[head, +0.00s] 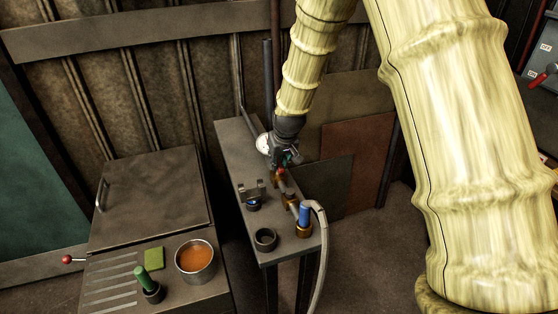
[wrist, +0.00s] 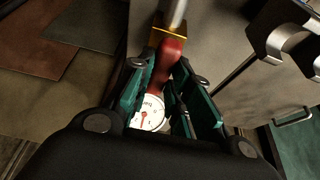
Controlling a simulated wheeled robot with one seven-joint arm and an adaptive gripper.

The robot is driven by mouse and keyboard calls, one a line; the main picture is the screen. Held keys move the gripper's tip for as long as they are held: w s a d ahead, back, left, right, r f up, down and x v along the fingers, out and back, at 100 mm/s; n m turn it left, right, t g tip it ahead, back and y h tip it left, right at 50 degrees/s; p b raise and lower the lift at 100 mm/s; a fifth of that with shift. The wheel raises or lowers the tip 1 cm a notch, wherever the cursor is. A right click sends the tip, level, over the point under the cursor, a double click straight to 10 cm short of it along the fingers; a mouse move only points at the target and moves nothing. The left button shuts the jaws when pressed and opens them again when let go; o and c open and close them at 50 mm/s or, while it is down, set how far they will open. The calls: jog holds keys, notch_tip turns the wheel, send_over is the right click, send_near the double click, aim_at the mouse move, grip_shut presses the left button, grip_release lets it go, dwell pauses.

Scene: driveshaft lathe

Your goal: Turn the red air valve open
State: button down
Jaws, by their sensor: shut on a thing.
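The red air valve handle (wrist: 168,62) shows in the wrist view between the teal finger pads of my gripper (wrist: 162,85), which is shut on it. The handle joins a brass valve body (wrist: 168,40) on a grey pipe. In the head view my gripper (head: 281,165) reaches down to the valve on the narrow metal bench (head: 228,140). Only a small bit of red (head: 283,171) shows there; the gripper hides most of the handle. A white pressure gauge (head: 263,144) is just beside the gripper, and it also shows beyond the fingers in the wrist view (wrist: 149,113).
A blue-handled fitting (head: 304,212) with a grey hose (head: 322,250) stands at the bench's front right. On the left, a cabinet (head: 150,200) carries an orange-filled pot (head: 195,260) and a green-handled tool (head: 146,281).

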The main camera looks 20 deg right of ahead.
jog(key=shift+w+r, duration=0.1)
jog(key=c, duration=1.3)
grip_release()
jog(key=v, duration=1.2)
jog(key=shift+d, duration=0.1)
